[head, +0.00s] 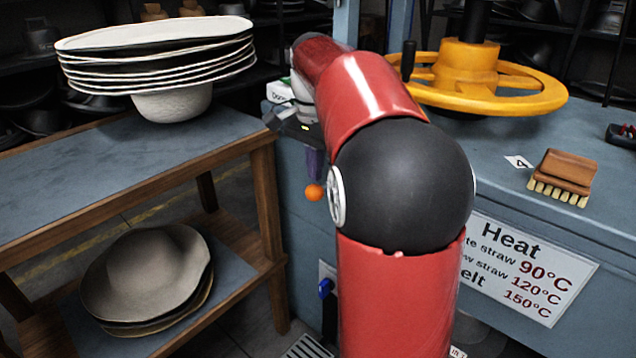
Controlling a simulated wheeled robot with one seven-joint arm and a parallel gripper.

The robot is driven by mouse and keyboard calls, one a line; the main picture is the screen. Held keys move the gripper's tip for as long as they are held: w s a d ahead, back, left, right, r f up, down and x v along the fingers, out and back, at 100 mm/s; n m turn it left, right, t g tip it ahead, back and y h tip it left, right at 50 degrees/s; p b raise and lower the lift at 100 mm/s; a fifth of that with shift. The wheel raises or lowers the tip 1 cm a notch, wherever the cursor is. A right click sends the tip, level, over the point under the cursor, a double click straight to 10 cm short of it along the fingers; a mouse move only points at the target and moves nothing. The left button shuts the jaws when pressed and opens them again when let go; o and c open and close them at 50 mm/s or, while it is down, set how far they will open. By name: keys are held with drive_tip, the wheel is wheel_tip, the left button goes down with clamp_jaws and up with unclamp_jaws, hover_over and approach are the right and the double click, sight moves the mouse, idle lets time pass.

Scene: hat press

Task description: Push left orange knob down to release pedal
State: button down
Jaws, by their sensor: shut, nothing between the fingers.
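The orange knob (314,192) is a small ball at the left front of the blue-grey press bench, low beside the wooden rack. My red arm stands across the middle of the head view and bends away to the bench's left end. My gripper (314,165) is there, just above the knob, pointing down. It is shut and empty. Its fingertips are small and dim, and I cannot tell whether they touch the knob. A slatted metal plate (306,347), possibly the pedal, shows at the bottom edge, partly cut off. My arm hides much of the bench front.
A wooden rack (262,200) on the left holds a stack of white hats (160,60) and grey-brown hats (145,275) below. A yellow handwheel (465,80) and a brush (563,177) are on the bench. A blue-tipped lever (325,288) is low on its front.

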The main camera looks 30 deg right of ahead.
sight(314, 185)
drive_tip(key=shift+f, duration=0.15)
drive_tip(key=shift+f+b, duration=1.45)
drive_tip(key=shift+f, duration=0.75)
wheel_tip(314, 185, up, 8)
drive_tip(key=p, duration=0.8)
drive_tip(key=shift+r, duration=0.15)
drive_tip(key=s+a+f+n+t, duration=0.2)
drive_tip(key=s+a+f+n, duration=0.1)
drive_tip(key=s+a+n, duration=0.4)
drive_tip(key=s+a+f+n+t, duration=0.3)
drive_tip(key=s+a+n, duration=0.3)
drive_tip(key=s, duration=0.7)
drive_tip(key=shift+a+f+n+t, duration=0.3)
drive_tip(key=shift+a+f+n, duration=0.05)
drive_tip(key=shift+f+n, duration=0.2)
